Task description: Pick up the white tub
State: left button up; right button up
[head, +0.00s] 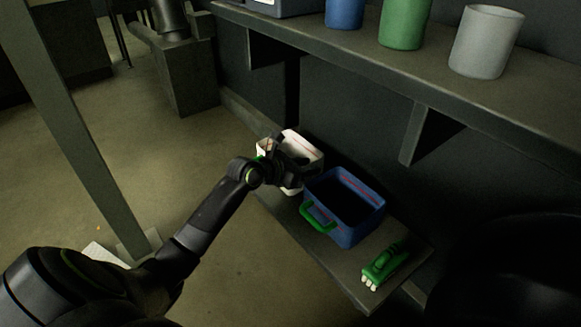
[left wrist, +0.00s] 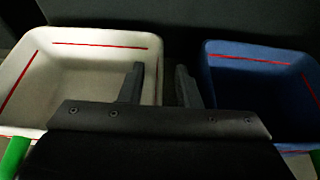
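The white tub (head: 306,146) stands on the low shelf in the head view, partly covered by my left arm. It has a red line inside its rim. In the left wrist view the white tub (left wrist: 45,95) fills the left side and looks empty. My left gripper (head: 285,160) is at the tub, and in the left wrist view its two fingers (left wrist: 158,84) are apart. One finger shows over the tub's inside, the other over the gap beside its right wall. I cannot tell whether they touch the wall. My right gripper is not in view.
A blue tub (head: 344,232) with a green handle stands close to the right of the white tub; it also shows in the left wrist view (left wrist: 226,76). A green brush (head: 386,262) lies at the near end of the low shelf (head: 352,284). A higher shelf (head: 440,92) holds several containers.

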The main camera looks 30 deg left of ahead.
pick_arm(q)
grip_shut()
dwell(1.5)
